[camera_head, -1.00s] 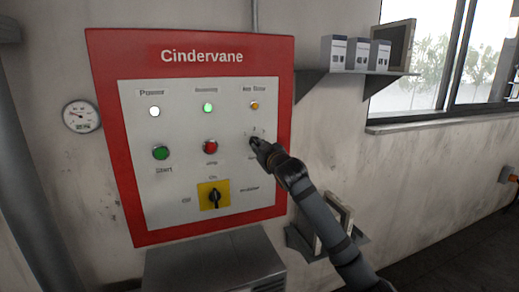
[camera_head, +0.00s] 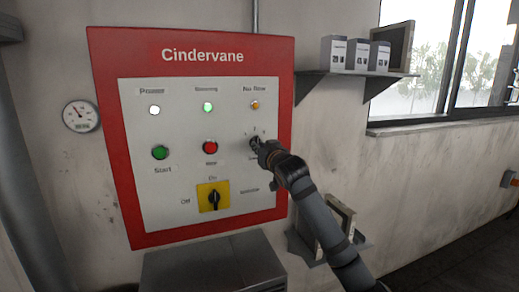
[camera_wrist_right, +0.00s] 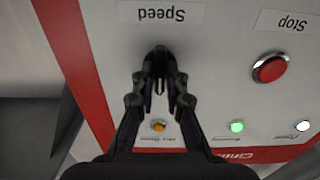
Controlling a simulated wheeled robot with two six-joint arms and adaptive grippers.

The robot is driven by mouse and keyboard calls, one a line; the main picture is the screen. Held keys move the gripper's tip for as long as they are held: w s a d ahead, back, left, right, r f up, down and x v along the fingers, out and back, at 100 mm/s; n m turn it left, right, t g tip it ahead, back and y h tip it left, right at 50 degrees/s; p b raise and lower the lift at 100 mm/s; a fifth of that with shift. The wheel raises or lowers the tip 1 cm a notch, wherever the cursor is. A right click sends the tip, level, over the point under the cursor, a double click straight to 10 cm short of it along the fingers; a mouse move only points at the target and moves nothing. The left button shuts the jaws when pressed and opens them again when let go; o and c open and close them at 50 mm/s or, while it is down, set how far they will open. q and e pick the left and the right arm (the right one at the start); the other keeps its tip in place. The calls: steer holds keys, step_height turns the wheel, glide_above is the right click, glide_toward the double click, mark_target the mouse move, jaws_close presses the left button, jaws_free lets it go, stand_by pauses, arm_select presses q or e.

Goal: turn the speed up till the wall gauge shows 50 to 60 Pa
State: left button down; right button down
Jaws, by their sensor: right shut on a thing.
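The red-framed Cindervane panel (camera_head: 192,200) fills the left half of the head view. My right gripper (camera_head: 257,146) is at the speed knob on its right side. In the right wrist view, my right gripper (camera_wrist_right: 159,84) is shut on the dark speed knob (camera_wrist_right: 157,56), beside the upside-down Speed label (camera_wrist_right: 161,14). The fingers partly hide the knob. The round wall gauge (camera_head: 80,116) hangs left of the panel. Its needle points to the upper left; its numbers are too small to read. My left gripper is not in view.
The panel also has a green start button (camera_head: 160,152), a red stop button (camera_head: 210,147), a yellow-backed rotary switch (camera_head: 213,197) and lit white, green and amber lamps. A shelf (camera_head: 352,74) with boxes is at the right. A grey cabinet (camera_head: 212,264) stands below.

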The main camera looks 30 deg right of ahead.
stand_by(0.3)
steer(key=c, duration=1.4)
jaws_free()
steer(key=shift+v, duration=3.7)
